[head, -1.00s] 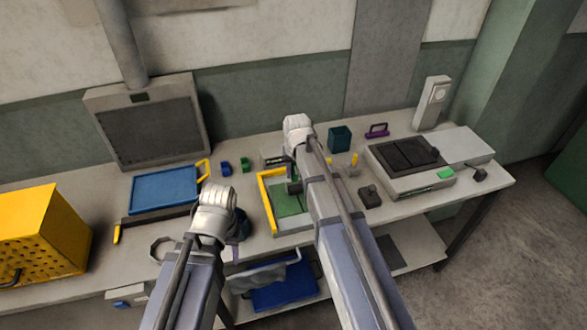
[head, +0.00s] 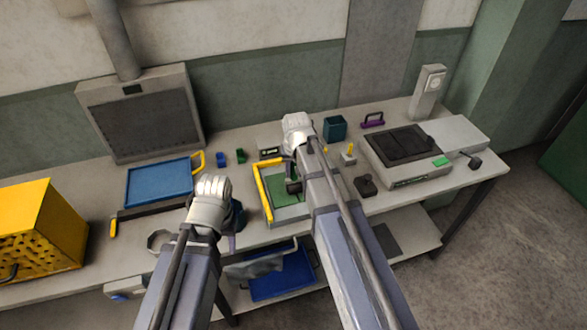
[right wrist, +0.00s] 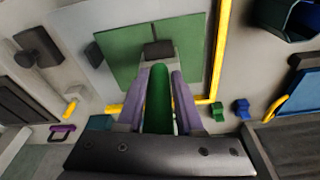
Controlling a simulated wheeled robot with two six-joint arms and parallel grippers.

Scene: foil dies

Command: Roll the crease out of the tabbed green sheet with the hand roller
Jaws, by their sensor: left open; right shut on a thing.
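The green sheet (head: 283,190) lies flat in a pale frame with yellow edge bars (head: 263,190). In the right wrist view, a line, apparently the crease, runs across the sheet (right wrist: 186,45). My right gripper (right wrist: 160,95) is shut on the green handle of the hand roller (right wrist: 159,105). The roller's dark head (right wrist: 158,50) is over the sheet; I cannot tell whether it touches. In the head view my right arm hides part of the sheet. My left gripper (head: 233,232) is open and empty, left of the frame, near a dark blue cup (head: 238,212).
A blue tray (head: 158,185) and a yellow perforated box (head: 40,232) stand to the left. To the right are a dark block with a knob (head: 366,185), a teal box (head: 335,128), a purple handle (head: 373,120) and a grey machine (head: 410,152). A lower shelf holds a blue tray (head: 280,283).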

